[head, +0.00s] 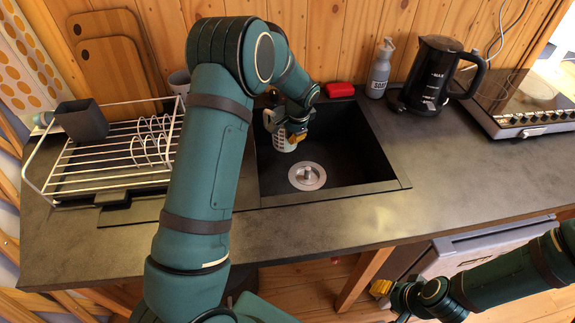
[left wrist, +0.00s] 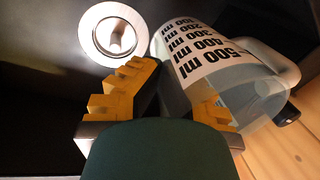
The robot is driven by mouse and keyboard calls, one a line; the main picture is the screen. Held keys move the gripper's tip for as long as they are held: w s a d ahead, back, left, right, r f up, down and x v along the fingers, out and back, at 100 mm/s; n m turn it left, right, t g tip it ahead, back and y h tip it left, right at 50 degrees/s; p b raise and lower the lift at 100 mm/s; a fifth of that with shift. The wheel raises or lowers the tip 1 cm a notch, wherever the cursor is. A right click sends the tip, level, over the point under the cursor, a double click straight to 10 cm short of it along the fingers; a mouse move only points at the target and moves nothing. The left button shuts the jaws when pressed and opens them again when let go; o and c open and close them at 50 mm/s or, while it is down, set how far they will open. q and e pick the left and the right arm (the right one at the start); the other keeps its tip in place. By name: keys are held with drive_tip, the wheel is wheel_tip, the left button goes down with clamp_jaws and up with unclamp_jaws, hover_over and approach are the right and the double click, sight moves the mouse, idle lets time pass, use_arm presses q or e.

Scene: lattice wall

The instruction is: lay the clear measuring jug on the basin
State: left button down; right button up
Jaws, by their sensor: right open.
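The clear measuring jug (head: 281,141) is at the left part of the black sink basin (head: 352,186), by its back. The left wrist view shows the jug (left wrist: 207,54) close up, tilted, with black ml markings on a white label and a handle at the right. My left gripper (head: 296,134) is at the jug, with its yellow fingertips (left wrist: 170,95) on either side of part of the clear wall, shut on it. Whether the jug touches the basin is hidden. My right gripper (head: 390,300) is open and empty, low in front of the counter.
The round metal drain (head: 307,176) is beside the jug. A dish rack (head: 110,160) is left, a hob (head: 525,100) right. Counter in front is clear.

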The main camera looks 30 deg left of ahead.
use_arm(q)
drive_tip(key=x, duration=0.3)
drive_tip(key=d+b+x, duration=0.1)
drive_tip(key=x, duration=0.2)
drive_tip(key=s+x, duration=0.1)
drive_tip(key=x, duration=0.2)
drive_tip(key=shift+d+f, duration=0.3)
drive_tip(key=shift+f, duration=0.15)
drive_tip(key=shift+r, duration=0.1)
drive_tip(key=shift+f+b, duration=0.2)
drive_tip(key=shift+b, duration=0.15)
drive_tip(key=c, duration=1.1)
unclamp_jaws()
drive_tip(key=shift+c, duration=0.2)
drive_tip(key=shift+r, duration=0.1)
drive_tip(key=shift+r+p, duration=0.2)
drive_tip(key=shift+p, duration=0.1)
drive_tip(key=p+v, duration=0.1)
drive_tip(key=v, duration=1)
drive_tip(key=shift+d+r+p, duration=0.15)
drive_tip(key=shift+r+p, duration=0.15)
drive_tip(key=shift+r, duration=0.1)
